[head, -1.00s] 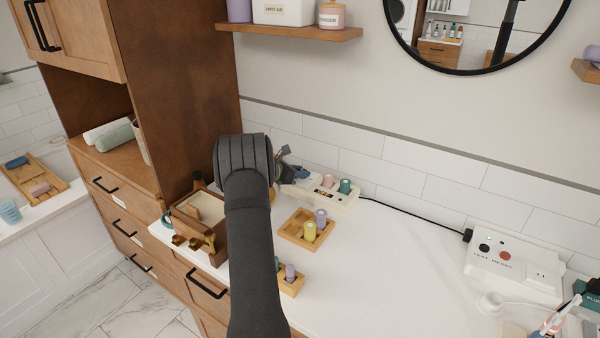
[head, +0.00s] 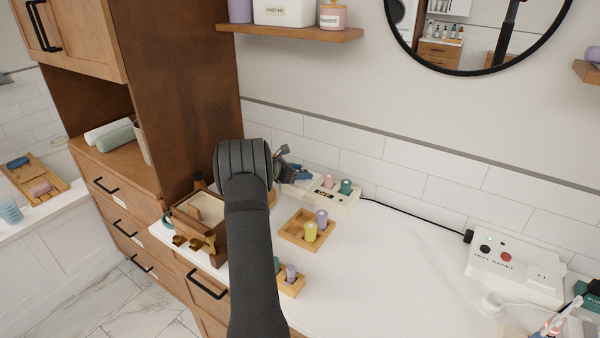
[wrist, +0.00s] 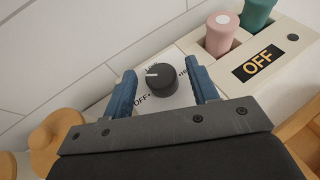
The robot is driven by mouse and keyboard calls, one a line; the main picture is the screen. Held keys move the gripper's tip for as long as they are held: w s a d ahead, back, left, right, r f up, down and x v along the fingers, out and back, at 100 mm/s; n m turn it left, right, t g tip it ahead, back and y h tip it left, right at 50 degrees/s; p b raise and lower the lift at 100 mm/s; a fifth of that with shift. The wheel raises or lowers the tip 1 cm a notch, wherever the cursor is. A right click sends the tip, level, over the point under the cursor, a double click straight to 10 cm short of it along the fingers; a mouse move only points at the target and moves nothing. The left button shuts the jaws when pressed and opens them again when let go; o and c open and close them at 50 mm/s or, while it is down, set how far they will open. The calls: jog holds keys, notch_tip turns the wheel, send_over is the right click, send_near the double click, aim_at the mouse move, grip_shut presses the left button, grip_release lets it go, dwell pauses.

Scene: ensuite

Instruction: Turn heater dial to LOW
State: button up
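The heater (head: 345,203) is a long cream box at the back of the counter, partly hidden by my arm in the head view. Its black dial (wrist: 162,83) has a white pointer mark toward the left. OFF is printed at the dial's lower left, LOW at its top, partly hidden, and a third label at its right, partly covered by a finger. A black display (wrist: 258,61) on the heater reads OFF in orange. My gripper (wrist: 161,72) is open, with one blue finger on each side of the dial and gaps visible; it also shows small in the head view (head: 298,172).
Pink (wrist: 222,32) and green (wrist: 257,14) rollers stand in the heater. A wooden tray (head: 291,240) with purple and yellow rollers sits in front. A wooden caddy (head: 185,212) is left of my arm. A white outlet box (head: 515,270) stands right; the counter between is clear.

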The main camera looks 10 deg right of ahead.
jog(key=shift+a, duration=0.1)
jog(key=v, duration=1.7)
jog(key=shift+r, duration=0.15)
jog(key=shift+s, duration=0.15)
jog(key=s+d+n+t+y, duration=0.3)
jog(key=s+d+n+t, duration=0.1)
jog(key=s+n+t, duration=0.15)
jog(key=shift+g, duration=0.25)
jog(key=x, duration=1.7)
jog(key=shift+s+f, duration=0.2)
jog(key=shift+f, duration=0.15)
